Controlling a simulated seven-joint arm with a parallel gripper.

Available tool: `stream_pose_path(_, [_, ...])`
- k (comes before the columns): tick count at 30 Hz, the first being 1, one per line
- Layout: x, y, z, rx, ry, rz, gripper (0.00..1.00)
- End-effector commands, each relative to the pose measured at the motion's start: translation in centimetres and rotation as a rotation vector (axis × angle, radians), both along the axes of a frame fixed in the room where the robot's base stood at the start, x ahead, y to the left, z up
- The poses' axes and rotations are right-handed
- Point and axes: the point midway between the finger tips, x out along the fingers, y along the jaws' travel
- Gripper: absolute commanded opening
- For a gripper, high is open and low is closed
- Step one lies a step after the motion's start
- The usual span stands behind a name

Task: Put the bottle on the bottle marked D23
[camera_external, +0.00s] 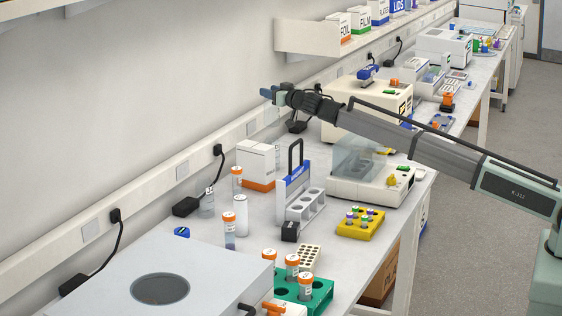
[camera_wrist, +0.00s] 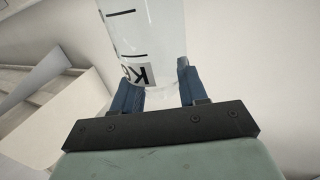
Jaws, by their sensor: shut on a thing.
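My gripper (camera_external: 274,94) is raised high near the back wall, above the far part of the bench. In the wrist view its two blue fingers (camera_wrist: 157,88) are closed around a clear bottle (camera_wrist: 128,40). The bottle has black marks and lettering on its side, only partly in view; its far end is cut off. Several orange-capped bottles (camera_external: 237,180) stand on the bench; a clear capless-looking bottle (camera_external: 207,204) stands near the wall. The mark D23 is not legible on any of them.
A green rack (camera_external: 318,292) holds orange-capped bottles at the front. A blue-and-white rack (camera_external: 300,203), a yellow tube rack (camera_external: 361,224) and a white balance (camera_external: 372,183) stand on the bench.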

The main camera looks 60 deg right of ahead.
Motion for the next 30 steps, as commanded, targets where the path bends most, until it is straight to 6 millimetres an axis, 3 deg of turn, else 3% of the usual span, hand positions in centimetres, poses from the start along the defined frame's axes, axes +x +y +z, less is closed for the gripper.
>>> stream_pose_path(10, [0.0,0.0,-3.5,0.0,0.001,0.0,0.0])
stream_pose_path(22, [0.0,0.0,-3.9,0.0,0.0,0.0,0.0])
stream_pose_path(23, [0.0,0.0,-3.9,0.0,0.0,0.0,0.43])
stream_pose_path(30, [0.0,0.0,-3.9,0.0,0.0,0.0,0.66])
